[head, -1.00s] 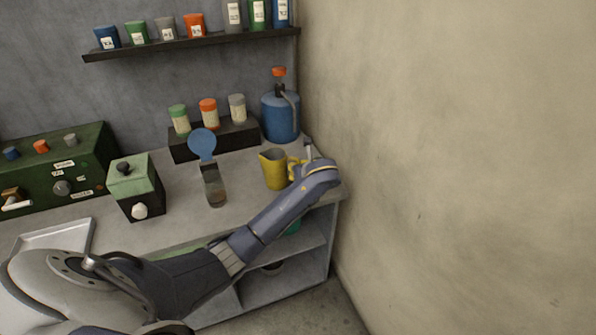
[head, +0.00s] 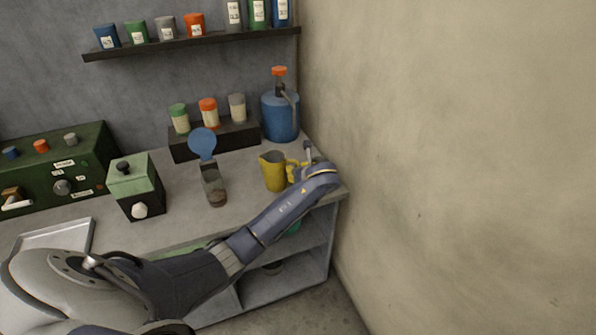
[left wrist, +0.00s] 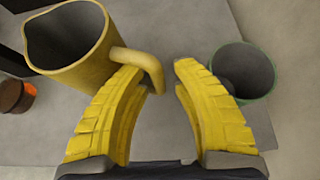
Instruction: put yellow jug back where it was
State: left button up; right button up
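The yellow jug (head: 273,171) stands upright on the counter near its right end, its handle facing right. In the left wrist view the jug (left wrist: 75,45) is at upper left, its grey inside empty. My left gripper (head: 298,172) is beside the handle; its arm comes in from the lower left. In the left wrist view its two yellow fingers (left wrist: 162,75) are apart, with the handle's end between the tips, close to the left finger. I cannot tell whether they touch. My right gripper is not in view.
A blue bottle with an orange cap (head: 280,118) stands behind the jug. A grey cup with a green rim (left wrist: 243,70) is right of my fingers. The wall (head: 440,160) closes the right side. Counter between container and jug is clear.

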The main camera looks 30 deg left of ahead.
pick_arm(q)
jog(key=v, duration=1.2)
jog(key=s+d+f+n+t+h, duration=0.1)
jog(key=d+f+n+t+h, duration=0.1)
jog(key=d+f+n+h, duration=0.45)
jog(key=s+d+f+n+t+h, duration=0.15)
jog(key=d+f, duration=0.25)
jog(key=f, duration=0.6)
jog(key=s+f+n+g, duration=0.25)
jog(key=s+f, duration=0.25)
jog(key=f, duration=0.6)
jog(key=s+f+n+g, duration=0.1)
jog(key=s+f+n, duration=0.3)
jog(key=f, duration=0.7)
jog(key=s+a+f+n+g, duration=0.2)
jog(key=s+f+n+g, duration=0.1)
jog(key=s+f, duration=1.8)
jog(key=s+a+f+n+g, duration=0.1)
jog(key=s+f+n, duration=0.1)
jog(key=s, duration=1.1)
jog(key=s+a+f+n+g, duration=0.1)
jog(key=s+f, duration=0.4)
jog(key=s, duration=0.9)
jog(key=shift+s+a+f+n+g+h, duration=0.2)
jog(key=shift+n+g+h, duration=0.25)
jog(key=shift+n, duration=0.5)
